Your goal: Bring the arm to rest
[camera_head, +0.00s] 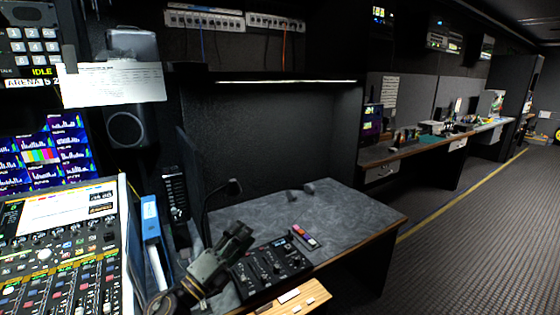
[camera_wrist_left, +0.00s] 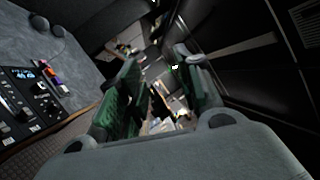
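My left arm comes in from the bottom left in the head view. Its gripper (camera_head: 238,240) is over the near left part of the grey desk (camera_head: 345,215), beside a black control panel (camera_head: 270,265). In the left wrist view the two fingers of the gripper (camera_wrist_left: 160,85) stand apart, with dark background and distant clutter seen between them. Nothing is held. The control panel also shows at the left of the wrist view (camera_wrist_left: 30,100), apart from the fingers. My right gripper is not in view.
A mixing console (camera_head: 70,255) and a blue binder (camera_head: 152,235) stand left of the arm. A gooseneck microphone (camera_head: 233,187) rises behind the gripper. A small coloured item (camera_head: 304,237) and two dark knobs (camera_head: 300,191) lie on the desk. The right of the desk top is clear.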

